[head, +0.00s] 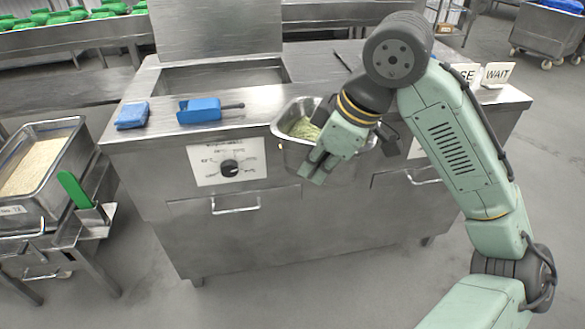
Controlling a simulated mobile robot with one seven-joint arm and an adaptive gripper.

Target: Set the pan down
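The pan (280,132) is a deep metal tray with pale green and yellow food inside. It is at the front edge of the steel counter, right of centre, and part of it reaches out past the edge. My gripper (314,175) is at the pan's front side, pointing down and to the left. Its fingers look close together on the pan's front. My gripper and wrist hide the right part of the pan. Whether the pan's underside touches the counter is hidden.
The steel counter (255,110) has a sunken well (225,77). A blue cloth (132,115) and a blue scoop (200,110) lie left of the pan. A rice tray (35,165) and a green-handled tool (75,190) are at left. A WAIT sign (497,74) stands at right.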

